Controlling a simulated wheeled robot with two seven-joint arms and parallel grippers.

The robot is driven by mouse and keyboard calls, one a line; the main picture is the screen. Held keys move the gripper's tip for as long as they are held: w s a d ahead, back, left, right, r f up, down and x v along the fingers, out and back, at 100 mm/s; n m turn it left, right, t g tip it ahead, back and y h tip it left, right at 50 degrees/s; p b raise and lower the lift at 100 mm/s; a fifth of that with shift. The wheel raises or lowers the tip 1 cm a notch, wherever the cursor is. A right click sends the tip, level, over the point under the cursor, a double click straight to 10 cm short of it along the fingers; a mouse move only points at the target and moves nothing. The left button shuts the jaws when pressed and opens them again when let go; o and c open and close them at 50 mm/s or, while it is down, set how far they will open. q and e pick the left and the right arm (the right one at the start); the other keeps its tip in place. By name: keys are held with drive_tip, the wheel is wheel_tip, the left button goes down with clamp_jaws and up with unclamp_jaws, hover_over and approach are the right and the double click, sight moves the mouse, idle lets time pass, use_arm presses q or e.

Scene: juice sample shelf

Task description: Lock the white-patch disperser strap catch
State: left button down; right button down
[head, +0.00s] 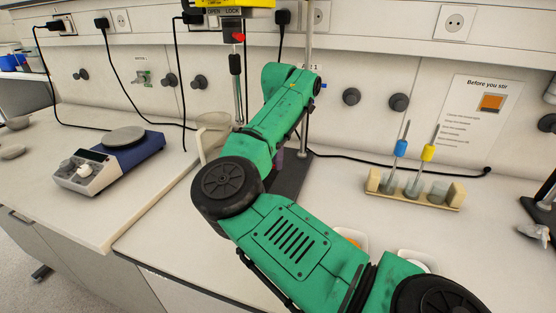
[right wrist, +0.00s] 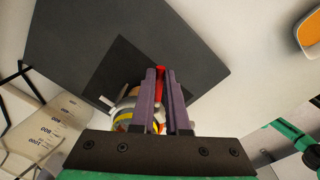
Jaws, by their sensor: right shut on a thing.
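My right gripper (right wrist: 161,75) shows in the right wrist view with its two purple fingers closed on a narrow red part (right wrist: 160,98), which looks like a catch lever. Beside the fingers, partly hidden, is a round piece with white, yellow and red bands (right wrist: 127,113). In the head view, the disperser (head: 222,12) stands at the back with a yellow body, an OPEN/LOCK label and a red knob (head: 239,37). My green right arm hides most of its lower part; only a bit of purple finger shows. I cannot make out a white patch. My left gripper is not in view.
A dark base plate (right wrist: 95,40) lies below the gripper. A graduated beaker (head: 213,124) stands left of my arm. A hotplate stirrer (head: 110,160) is farther left. A wooden rack (head: 440,197) with blue- and yellow-topped tools stands right. The bench between rack and arm is mostly clear.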

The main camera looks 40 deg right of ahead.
drive_tip(key=shift+w+d+n+b, duration=0.2)
drive_tip(key=shift+w+n+b, duration=0.2)
drive_tip(key=shift+n, duration=0.7)
drive_tip(key=n, duration=0.1)
drive_tip(key=w+n, duration=0.1)
drive_tip(key=n, duration=0.1)
drive_tip(key=shift+w+d+r+n, duration=0.1)
drive_tip(key=shift+w+n, duration=0.1)
drive_tip(key=shift+n, duration=0.1)
drive_tip(key=n, duration=0.1)
drive_tip(key=w+n, duration=0.1)
drive_tip(key=n, duration=0.1)
drive_tip(key=w+n, duration=0.1)
drive_tip(key=n, duration=0.1)
drive_tip(key=shift+a, duration=0.25)
drive_tip(key=shift+r, duration=0.1)
drive_tip(key=c, duration=0.9)
unclamp_jaws()
